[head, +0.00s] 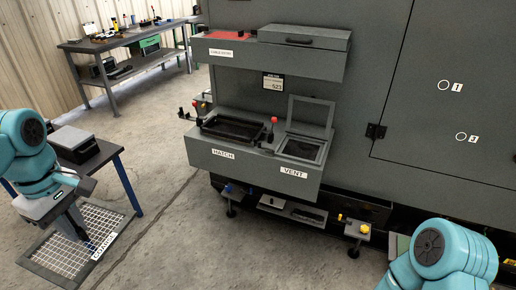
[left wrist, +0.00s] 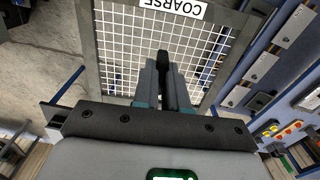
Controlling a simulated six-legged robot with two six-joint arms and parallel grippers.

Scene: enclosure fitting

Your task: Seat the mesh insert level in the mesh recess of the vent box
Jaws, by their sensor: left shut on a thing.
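The mesh insert (head: 68,252), a pale wire grid in a dark frame with a COARSE label, hangs over the floor at the lower left of the head view. My left gripper (head: 88,241) is shut on the mesh insert. In the left wrist view, the fingers (left wrist: 166,82) reach onto the grid (left wrist: 118,50); the exact grip point is partly hidden. The vent box (head: 296,172), labelled VENT, stands apart at centre right. Its mesh recess (head: 302,149) shows as a dark framed opening, with a raised frame (head: 310,111) behind it. My right gripper is out of view.
A small table (head: 92,160) with a dark box is beside my left arm. A workbench (head: 125,39) stands at the back left. Open floor lies between insert and vent.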

